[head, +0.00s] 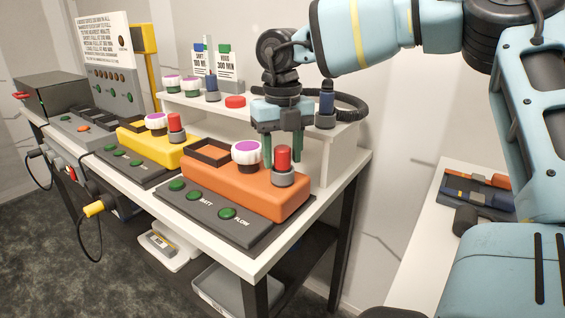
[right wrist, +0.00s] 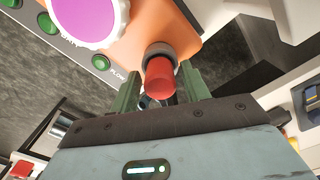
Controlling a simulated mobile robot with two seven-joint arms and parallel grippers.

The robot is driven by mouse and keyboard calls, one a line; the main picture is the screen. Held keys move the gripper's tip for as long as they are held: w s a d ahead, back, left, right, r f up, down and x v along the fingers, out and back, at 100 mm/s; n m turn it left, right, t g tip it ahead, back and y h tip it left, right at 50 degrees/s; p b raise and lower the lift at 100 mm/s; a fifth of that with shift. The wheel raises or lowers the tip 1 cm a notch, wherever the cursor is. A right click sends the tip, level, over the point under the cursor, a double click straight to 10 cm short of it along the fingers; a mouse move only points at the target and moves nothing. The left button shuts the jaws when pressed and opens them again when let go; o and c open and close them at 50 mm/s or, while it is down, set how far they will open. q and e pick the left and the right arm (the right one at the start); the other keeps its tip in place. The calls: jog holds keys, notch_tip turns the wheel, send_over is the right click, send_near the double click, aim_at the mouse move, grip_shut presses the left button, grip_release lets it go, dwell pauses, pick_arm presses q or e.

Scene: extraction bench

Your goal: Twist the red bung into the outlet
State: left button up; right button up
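A red bung (head: 283,158) stands upright in the grey outlet collar (head: 284,177) at the right end of the orange unit (head: 230,182). In the right wrist view the bung (right wrist: 160,78) shows in front of the collar (right wrist: 158,52), between my green fingers. My right gripper (head: 283,164) points down over the outlet, one finger on each side of the bung, with a gap showing on both sides. It is open. How deep the bung sits in the collar is hidden. My left gripper is not in view.
A white-and-purple cap (head: 246,153) stands close left of the bung. A yellow unit (head: 150,140) with another red bung (head: 174,122) stands further left. A raised white shelf (head: 205,106) behind carries bottles and a red disc (head: 235,101). A side table (head: 420,235) at right holds tools.

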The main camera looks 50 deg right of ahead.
jog(key=c, duration=0.9)
jog(key=m+b, duration=0.1)
jog(key=m, duration=0.2)
jog(key=shift+m, duration=0.3)
jog(key=o, duration=1.2)
notch_tip(320, 180, up, 8)
jog(key=shift+f+p, duration=0.1)
jog(key=shift+p, duration=0.25)
